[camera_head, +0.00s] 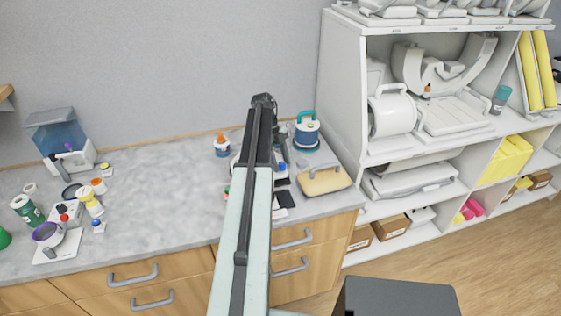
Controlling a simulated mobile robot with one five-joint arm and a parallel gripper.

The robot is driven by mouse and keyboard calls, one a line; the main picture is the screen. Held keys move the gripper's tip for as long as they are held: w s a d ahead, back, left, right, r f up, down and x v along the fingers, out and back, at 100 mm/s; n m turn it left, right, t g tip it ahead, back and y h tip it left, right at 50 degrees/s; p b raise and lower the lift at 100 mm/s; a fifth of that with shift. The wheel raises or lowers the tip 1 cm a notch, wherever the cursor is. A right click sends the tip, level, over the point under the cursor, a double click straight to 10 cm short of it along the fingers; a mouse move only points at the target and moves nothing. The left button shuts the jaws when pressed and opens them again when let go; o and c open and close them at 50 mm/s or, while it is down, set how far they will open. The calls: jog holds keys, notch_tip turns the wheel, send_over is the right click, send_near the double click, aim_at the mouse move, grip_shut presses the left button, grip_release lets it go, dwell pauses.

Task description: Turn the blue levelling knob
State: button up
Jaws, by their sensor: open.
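My arm reaches from the bottom middle across the worktop, and my gripper (277,137) is at its far end, dark and small, partly hidden behind the arm. It is open, and I see nothing held in it. A small blue spot (281,167) shows just right of the arm, below the gripper, among dark and white parts; it may be the blue levelling knob, but it is too small to be sure. Another small blue-topped piece (98,223) stands far to the left. I cannot tell whether the gripper touches anything.
White shelving (341,100) rises on the right. The worktop (160,205) is clear in the middle left.

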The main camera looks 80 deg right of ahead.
jog(key=p+v, duration=0.7)
jog(key=shift+r, duration=0.4)
jog(key=shift+w+d, duration=0.1)
jog(key=shift+w, duration=0.05)
